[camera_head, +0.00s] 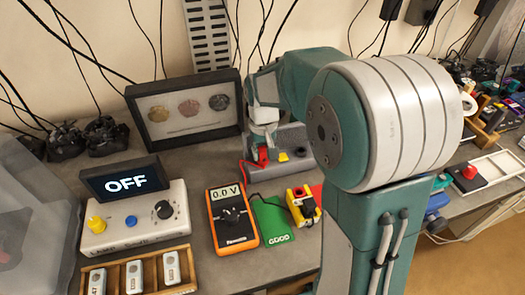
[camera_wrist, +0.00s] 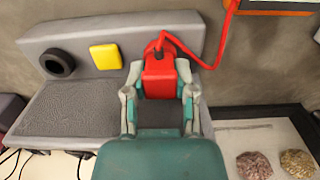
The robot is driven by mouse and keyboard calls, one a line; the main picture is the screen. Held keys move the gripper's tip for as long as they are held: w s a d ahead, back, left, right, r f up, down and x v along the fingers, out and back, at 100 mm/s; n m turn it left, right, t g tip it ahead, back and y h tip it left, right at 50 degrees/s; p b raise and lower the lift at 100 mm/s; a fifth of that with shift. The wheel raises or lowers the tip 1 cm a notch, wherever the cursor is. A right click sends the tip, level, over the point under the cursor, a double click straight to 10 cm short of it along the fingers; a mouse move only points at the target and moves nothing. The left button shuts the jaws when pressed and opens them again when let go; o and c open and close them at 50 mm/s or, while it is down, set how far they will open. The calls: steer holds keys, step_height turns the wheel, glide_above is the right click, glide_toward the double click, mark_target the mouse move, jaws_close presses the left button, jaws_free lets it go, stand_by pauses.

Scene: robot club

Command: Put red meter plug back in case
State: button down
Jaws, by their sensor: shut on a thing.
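The red meter plug (camera_wrist: 160,78) sits between the two fingertips of my gripper (camera_wrist: 160,92) in the wrist view, with a red cable running from its top. It also shows in the head view (camera_head: 263,155), below my gripper (camera_head: 264,134). My gripper is shut on the plug, over the grey case (camera_wrist: 75,108). The case (camera_head: 292,172) has a yellow square (camera_wrist: 106,57) and a black ring (camera_wrist: 58,64) beside the plug. Whether the plug touches or sits in the case is hidden by my gripper.
An orange multimeter (camera_head: 233,216) reading 0.0 V lies in front, beside a green card (camera_head: 272,220) and a yellow block (camera_head: 302,204). A framed display of stones (camera_head: 187,107) stands behind. A control box (camera_head: 137,222) with an OFF screen stands left.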

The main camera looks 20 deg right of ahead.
steer(key=shift+f, duration=0.1)
steer(key=shift+c, duration=1.8)
jaws_free()
step_height(320, 180, up, 12)
steer(key=s+t, duration=0.5)
steer(key=s, duration=1.6)
steer(key=shift+f+t, duration=0.2)
steer(key=shift+t, duration=0.1)
